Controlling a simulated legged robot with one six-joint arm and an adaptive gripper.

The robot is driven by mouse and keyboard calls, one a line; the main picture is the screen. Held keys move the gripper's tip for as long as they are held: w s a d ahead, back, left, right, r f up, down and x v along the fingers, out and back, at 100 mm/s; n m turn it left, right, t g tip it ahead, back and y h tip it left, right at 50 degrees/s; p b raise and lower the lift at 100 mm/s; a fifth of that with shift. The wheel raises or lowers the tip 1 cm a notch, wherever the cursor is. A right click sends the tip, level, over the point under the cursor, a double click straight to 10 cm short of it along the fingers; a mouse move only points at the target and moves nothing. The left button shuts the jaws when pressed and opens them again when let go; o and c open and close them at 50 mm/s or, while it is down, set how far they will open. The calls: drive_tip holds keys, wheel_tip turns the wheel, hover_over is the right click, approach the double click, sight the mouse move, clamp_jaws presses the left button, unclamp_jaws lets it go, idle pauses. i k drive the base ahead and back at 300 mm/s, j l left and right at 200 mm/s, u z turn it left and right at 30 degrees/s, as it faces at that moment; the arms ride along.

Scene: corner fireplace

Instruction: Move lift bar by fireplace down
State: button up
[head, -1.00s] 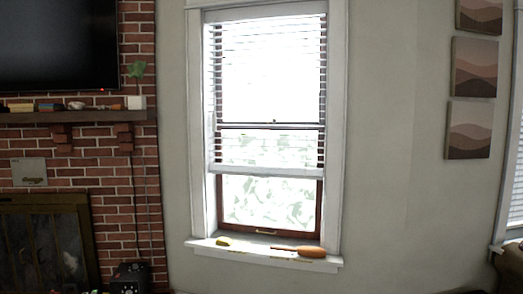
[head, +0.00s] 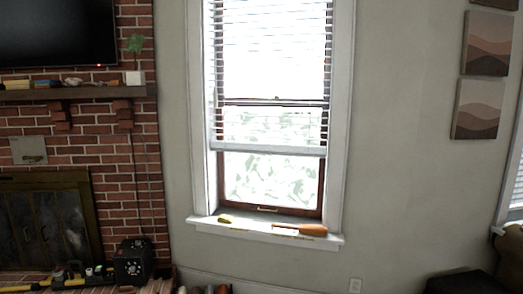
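The lift bar (head: 268,149) is the pale bottom rail of the white slatted blind (head: 270,60) on the window to the right of the fireplace (head: 45,225). It hangs roughly level across the window, below the middle sash rail. The lower part of the window under it is uncovered. My gripper is not in view, and nothing is touching the bar.
A black box (head: 133,262) stands on the floor beside the fireplace. A dark piece of furniture (head: 465,284) is at lower right.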

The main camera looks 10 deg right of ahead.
sight(218, 149)
drive_tip(key=i+l+u, duration=0.4)
drive_tip(key=i+l, duration=2.3)
